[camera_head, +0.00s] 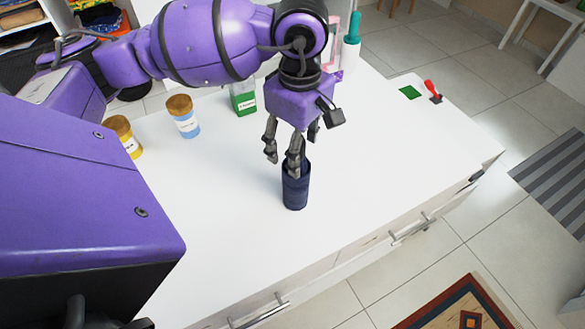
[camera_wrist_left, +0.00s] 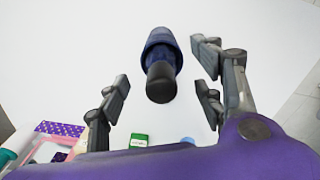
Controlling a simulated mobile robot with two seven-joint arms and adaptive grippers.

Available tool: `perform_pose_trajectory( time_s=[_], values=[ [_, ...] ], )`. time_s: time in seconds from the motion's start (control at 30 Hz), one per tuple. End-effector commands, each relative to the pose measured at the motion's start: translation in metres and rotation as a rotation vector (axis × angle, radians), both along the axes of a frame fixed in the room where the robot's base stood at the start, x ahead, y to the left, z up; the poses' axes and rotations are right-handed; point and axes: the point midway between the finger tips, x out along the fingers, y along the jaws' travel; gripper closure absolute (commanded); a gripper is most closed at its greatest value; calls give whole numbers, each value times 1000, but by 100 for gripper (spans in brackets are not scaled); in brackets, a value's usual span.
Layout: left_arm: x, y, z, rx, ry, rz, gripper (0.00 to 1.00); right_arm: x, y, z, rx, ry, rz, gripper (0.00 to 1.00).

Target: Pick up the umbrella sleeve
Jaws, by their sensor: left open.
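The umbrella sleeve (camera_head: 296,192) is a dark blue cylinder standing upright on the white counter (camera_head: 370,150). My left gripper (camera_head: 280,162) points down from above, its fingers apart at the top of the sleeve. In the left wrist view the blue sleeve (camera_wrist_left: 160,42) has a black end (camera_wrist_left: 161,83) toward the camera. That end lies between the spread fingers (camera_wrist_left: 158,75), with clear gaps visible on both sides. The gripper fingers partly cover the sleeve's top in the head view. My right gripper does not show.
A blue-and-white jar (camera_head: 184,122), a yellow jar (camera_head: 130,145) and a green box (camera_head: 243,101) stand behind and left on the counter. A green square (camera_head: 410,92) and a red-handled item (camera_head: 431,88) lie at the far right. The counter around the sleeve is clear.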

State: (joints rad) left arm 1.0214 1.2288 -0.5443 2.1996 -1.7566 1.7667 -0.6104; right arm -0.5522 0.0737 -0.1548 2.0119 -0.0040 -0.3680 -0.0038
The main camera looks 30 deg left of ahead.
Motion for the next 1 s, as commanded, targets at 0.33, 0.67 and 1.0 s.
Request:
perform_pose_trajectory(
  time_s=[0.33,0.67,1.0],
  values=[
    [1,2,-42,-1,4,2,39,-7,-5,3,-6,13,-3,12],
    [3,3,-73,-2,0,1,39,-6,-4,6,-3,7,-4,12],
    [3,3,-72,-2,1,1,64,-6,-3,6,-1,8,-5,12]
  ],
)
